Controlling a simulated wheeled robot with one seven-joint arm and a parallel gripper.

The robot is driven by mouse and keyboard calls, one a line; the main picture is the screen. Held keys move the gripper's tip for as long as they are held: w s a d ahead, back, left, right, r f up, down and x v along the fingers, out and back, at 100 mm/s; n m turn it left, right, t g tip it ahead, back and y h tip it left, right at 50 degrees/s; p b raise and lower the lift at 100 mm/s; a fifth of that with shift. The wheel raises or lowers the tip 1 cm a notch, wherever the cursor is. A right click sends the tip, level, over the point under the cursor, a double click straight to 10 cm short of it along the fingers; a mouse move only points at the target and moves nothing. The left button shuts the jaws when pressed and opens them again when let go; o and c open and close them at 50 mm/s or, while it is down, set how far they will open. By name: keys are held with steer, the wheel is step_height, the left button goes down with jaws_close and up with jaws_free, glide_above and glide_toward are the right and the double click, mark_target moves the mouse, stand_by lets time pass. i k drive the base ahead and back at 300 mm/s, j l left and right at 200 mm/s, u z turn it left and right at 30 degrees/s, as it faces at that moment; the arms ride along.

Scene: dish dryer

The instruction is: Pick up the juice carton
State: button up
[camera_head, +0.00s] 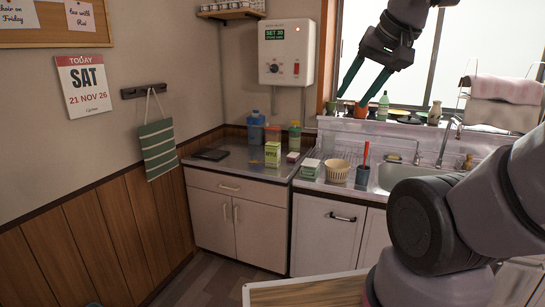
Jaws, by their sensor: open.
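A small upright carton (273,154), yellowish above and green below, stands on the counter by the corner; it looks like the juice carton, but its label is too small to read. My gripper (353,98) hangs high at the upper right, in front of the window. Its two fingers point down and left, spread apart and empty. It is well apart from the carton in the picture.
A blue container (257,129), a yellow-green one (294,136) and a small pinkish box (293,157) crowd the carton. A dark flat item (211,155) lies left. A cream basket (338,171) and a blue cup (362,175) stand right, near the sink (402,174).

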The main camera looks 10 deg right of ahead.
mark_target(272, 149)
steer(key=i+l, duration=0.35)
steer(key=i, duration=0.2)
steer(key=i+l+u, duration=0.15)
steer(key=i+l, duration=0.25)
steer(key=i, duration=0.8)
steer(key=j, duration=0.25)
